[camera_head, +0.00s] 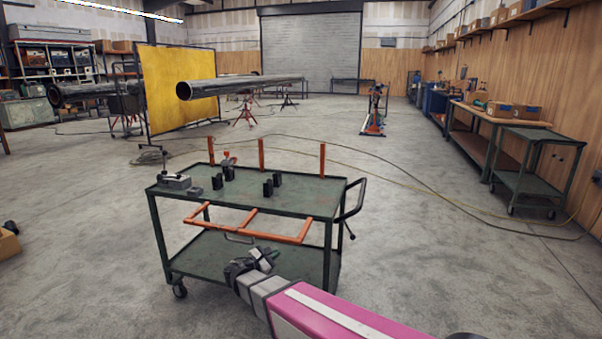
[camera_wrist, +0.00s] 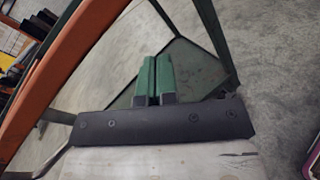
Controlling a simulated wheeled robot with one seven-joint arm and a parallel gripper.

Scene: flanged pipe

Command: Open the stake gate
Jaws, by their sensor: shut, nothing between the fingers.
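The stake gate (camera_head: 250,222) is an orange tube frame at the front of a green cart (camera_head: 330,200). It slopes outward and down from the cart's front side, below the top shelf. A thin grey loop (camera_head: 240,239) hangs by its outer rail. My gripper (camera_head: 262,256) is shut and empty, just below and in front of the gate's outer rail. In the wrist view my gripper's green fingers (camera_wrist: 154,66) lie together over the cart's lower shelf (camera_wrist: 188,72). An orange bar of the gate (camera_wrist: 92,45) runs along the left. Whether anything touches is unclear.
Upright orange stakes (camera_head: 261,153) stand along the cart's back edge. Black blocks (camera_head: 268,188) and a grey tool (camera_head: 174,181) sit on the top shelf. A push handle (camera_head: 354,200) juts out right.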

